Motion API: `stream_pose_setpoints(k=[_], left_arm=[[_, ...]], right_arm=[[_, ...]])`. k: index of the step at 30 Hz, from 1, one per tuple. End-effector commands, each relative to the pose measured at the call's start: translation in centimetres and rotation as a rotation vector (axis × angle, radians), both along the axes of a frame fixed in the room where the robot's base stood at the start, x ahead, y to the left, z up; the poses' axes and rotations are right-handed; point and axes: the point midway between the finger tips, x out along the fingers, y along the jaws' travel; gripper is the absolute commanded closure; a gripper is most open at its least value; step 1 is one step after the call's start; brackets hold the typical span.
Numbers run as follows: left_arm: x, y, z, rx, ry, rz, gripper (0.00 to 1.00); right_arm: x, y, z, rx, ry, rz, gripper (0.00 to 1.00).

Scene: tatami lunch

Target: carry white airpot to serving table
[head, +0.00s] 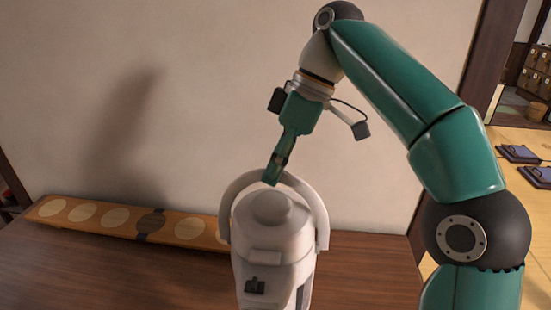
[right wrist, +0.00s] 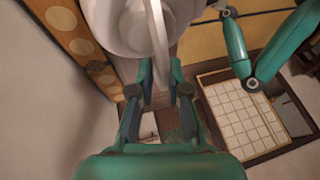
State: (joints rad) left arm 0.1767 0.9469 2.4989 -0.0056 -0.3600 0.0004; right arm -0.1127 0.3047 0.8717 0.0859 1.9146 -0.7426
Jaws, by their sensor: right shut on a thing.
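The white airpot (head: 270,245) is upright at the bottom middle of the head view, with its arched carry handle raised. Its base is cut off, so I cannot tell whether it rests on the table. My right gripper (head: 273,176) reaches down from above and is shut on the top of the handle. In the right wrist view, the fingers (right wrist: 160,75) of this gripper close around the white handle (right wrist: 158,35), with the airpot's round body (right wrist: 115,25) beside it. My left gripper is not in view.
A dark wooden table top (head: 110,275) lies under the airpot. An orange board or strip with pale circles (head: 110,218) lies along the wall behind it. A plain wall (head: 200,100) stands close behind. At right are tatami and dark floor cushions (head: 520,153).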

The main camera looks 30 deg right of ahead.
Motion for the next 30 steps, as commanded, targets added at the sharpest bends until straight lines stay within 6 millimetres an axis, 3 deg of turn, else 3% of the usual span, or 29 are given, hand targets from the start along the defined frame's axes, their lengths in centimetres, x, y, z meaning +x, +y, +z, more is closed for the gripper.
stream_pose_setpoints(k=[3, 12, 23, 30], left_arm=[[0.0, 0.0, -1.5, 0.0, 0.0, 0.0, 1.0], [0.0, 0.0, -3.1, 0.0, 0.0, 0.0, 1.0], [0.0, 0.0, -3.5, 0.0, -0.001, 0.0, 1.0], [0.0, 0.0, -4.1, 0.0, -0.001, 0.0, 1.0]], right_arm=[[-0.2, 0.0, -2.3, 0.006, -0.009, -0.001, 1.0], [-0.1, 0.1, -7.2, 0.007, -0.011, -0.001, 1.0], [0.0, 0.1, -9.1, 0.007, -0.013, -0.001, 1.0], [0.0, 0.1, -11.5, 0.006, -0.01, -0.001, 1.0]])
